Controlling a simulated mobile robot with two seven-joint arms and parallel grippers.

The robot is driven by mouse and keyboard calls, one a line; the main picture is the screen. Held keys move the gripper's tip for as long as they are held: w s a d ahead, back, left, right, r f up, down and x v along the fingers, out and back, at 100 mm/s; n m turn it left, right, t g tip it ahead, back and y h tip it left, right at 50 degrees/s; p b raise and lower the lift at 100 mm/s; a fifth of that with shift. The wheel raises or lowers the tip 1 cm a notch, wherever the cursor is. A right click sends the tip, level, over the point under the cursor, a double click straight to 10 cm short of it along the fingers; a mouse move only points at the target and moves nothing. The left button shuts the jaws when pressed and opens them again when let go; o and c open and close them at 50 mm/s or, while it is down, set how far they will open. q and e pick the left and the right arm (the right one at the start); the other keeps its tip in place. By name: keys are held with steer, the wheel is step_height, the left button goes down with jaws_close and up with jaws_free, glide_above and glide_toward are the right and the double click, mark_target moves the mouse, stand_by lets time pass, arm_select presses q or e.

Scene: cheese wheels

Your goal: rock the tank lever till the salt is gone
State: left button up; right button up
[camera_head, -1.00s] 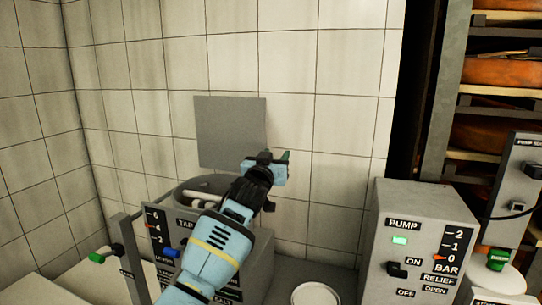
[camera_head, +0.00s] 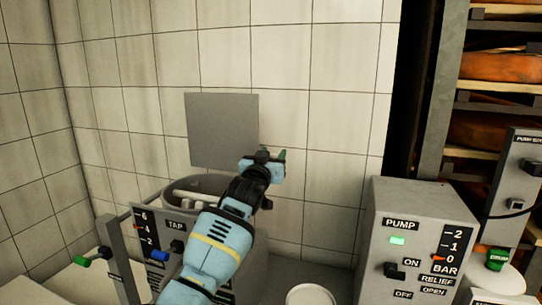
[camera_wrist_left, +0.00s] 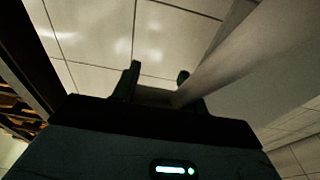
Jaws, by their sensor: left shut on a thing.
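The grey tank (camera_head: 150,190) stands against the tiled wall at the lower left, with a round open top and a white bar across it. Its front carries a TAP label, a blue knob and a scale. My left gripper (camera_head: 267,165) is beside and above the tank's right side. I cannot make out any salt. My right gripper is not in view.
A grey pump box (camera_head: 415,230) with a lit green light stands at the right. A green-tipped handle (camera_head: 84,261) sticks out at the far left. A rack of cheese wheels (camera_head: 490,72) is at the upper right.

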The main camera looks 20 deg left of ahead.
arm_select(q)
steer(key=o, duration=1.2)
steer(key=shift+w+d+f, duration=0.1)
steer(key=shift+d+f, duration=0.1)
steer(key=shift+f, duration=0.35)
steer(key=shift+d+f, duration=0.15)
steer(key=shift+f, duration=0.35)
steer(key=shift+c, duration=0.2)
steer(key=shift+o, duration=0.8)
steer(key=shift+r, duration=0.1)
steer(key=shift+a+r, duration=0.15)
steer(key=shift+r, duration=0.15)
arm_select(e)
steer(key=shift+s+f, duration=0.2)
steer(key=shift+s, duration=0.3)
arm_select(q)
steer(key=shift+s, duration=0.65)
steer(key=s+f+p, duration=0.1)
steer(key=s, duration=0.5)
steer(key=shift+s, duration=0.2)
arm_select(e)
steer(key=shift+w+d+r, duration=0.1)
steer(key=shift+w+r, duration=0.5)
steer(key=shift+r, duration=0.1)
